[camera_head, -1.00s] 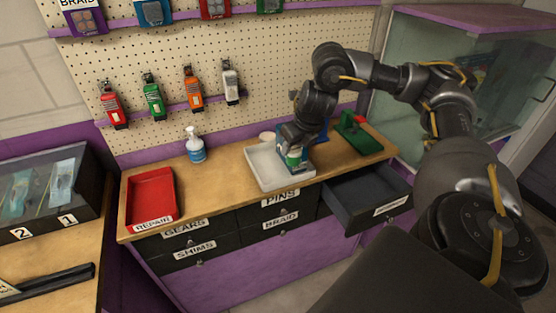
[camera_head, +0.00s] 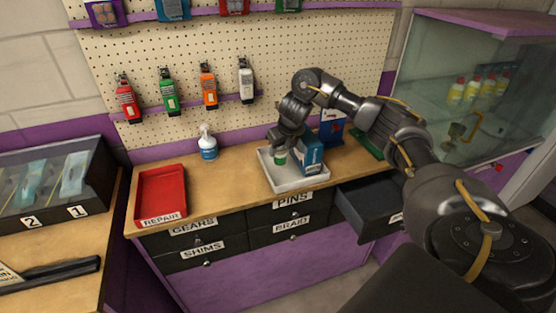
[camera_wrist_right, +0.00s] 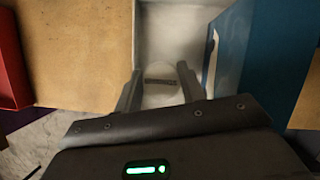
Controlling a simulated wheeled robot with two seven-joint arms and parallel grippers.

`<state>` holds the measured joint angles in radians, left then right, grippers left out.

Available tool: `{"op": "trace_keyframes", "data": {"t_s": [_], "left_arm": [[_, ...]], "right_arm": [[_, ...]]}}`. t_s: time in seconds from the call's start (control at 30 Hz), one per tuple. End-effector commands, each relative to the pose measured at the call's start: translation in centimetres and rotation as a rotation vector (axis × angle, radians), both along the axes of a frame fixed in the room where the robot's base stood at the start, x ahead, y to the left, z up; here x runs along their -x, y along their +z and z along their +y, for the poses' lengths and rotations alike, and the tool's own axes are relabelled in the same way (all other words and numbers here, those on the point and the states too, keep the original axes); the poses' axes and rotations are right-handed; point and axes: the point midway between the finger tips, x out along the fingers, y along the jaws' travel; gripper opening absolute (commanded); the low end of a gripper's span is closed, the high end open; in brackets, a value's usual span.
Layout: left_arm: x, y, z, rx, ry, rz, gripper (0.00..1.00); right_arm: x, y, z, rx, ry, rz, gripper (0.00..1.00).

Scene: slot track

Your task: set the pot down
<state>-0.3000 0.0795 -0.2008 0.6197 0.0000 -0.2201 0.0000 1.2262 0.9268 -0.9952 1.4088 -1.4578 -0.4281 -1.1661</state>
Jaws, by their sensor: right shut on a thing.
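In the right wrist view, the pot's pale round top (camera_wrist_right: 160,98) sits between the two fingers (camera_wrist_right: 158,92). I cannot tell whether the pot's base touches the tray floor. A blue box (camera_head: 311,157) stands in the tray just right of the pot. My left gripper is not in view.
A red repair tray (camera_head: 160,197) lies to the left on the bench. A spray bottle (camera_head: 208,145) stands at the back. An open drawer (camera_head: 370,203) juts out at the right front. The bench between the two trays is clear.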

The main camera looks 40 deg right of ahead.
Motion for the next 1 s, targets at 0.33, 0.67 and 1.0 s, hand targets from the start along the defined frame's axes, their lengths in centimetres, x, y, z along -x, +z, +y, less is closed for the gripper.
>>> {"op": "trace_keyframes", "data": {"t_s": [0.33, 0.67, 1.0], "left_arm": [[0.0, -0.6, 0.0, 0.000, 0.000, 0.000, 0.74], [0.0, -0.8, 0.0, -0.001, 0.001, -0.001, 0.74], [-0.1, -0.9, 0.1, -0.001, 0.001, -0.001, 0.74]], "right_arm": [[-0.8, -2.2, 0.1, -0.002, 0.001, 0.006, 0.17], [-0.8, -4.1, 0.0, 0.000, 0.001, 0.001, 0.17], [-0.8, -4.2, 0.0, 0.000, 0.001, 0.002, 0.55]]}}
